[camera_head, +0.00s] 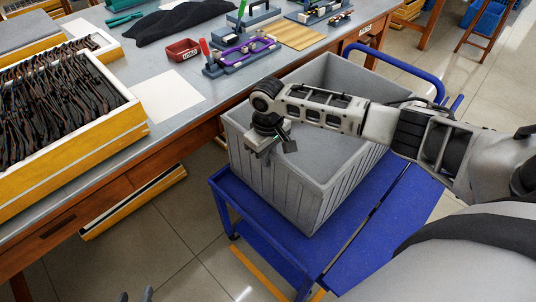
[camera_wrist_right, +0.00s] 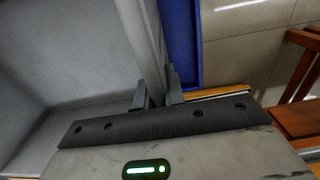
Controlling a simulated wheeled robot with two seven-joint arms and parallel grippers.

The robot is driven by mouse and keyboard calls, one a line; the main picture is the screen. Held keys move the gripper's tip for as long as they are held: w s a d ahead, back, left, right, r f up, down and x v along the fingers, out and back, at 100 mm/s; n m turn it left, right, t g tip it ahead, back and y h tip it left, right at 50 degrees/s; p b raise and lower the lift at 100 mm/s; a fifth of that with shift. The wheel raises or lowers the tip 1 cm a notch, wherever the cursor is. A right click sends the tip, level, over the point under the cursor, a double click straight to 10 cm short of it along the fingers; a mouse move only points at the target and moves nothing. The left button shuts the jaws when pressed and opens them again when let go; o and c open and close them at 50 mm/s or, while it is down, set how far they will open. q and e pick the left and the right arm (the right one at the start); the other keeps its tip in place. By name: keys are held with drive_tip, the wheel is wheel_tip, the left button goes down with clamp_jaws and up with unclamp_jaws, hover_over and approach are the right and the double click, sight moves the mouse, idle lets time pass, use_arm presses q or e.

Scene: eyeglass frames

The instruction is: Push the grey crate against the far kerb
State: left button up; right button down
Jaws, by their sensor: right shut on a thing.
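The grey crate (camera_head: 275,195) stands empty on the blue trolley (camera_head: 400,215), beside the workbench. Its far side is close to the trolley's handle end; the crate hides any kerb there, so I cannot tell whether they touch. My right gripper (camera_head: 270,150) reaches over the crate and is shut on its near-left wall. In the right wrist view the right gripper's fingers (camera_wrist_right: 158,95) sit on both sides of the crate wall (camera_wrist_right: 143,40). My left gripper (camera_head: 137,296) shows only two fingertips, apart and empty, at the bottom edge of the head view.
A bare strip of trolley deck lies at the near right. The workbench (camera_head: 190,125) on the left holds a wooden tray (camera_head: 75,155) of dark eyeglass frames, a red bin (camera_head: 183,50) and fixtures. The trolley's blue handle (camera_head: 400,62) rises behind the crate. Tiled floor lies around.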

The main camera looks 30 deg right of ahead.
drive_tip(key=c, duration=1.4)
unclamp_jaws()
wheel_tip(320, 180, up, 16)
drive_tip(key=p, duration=0.1)
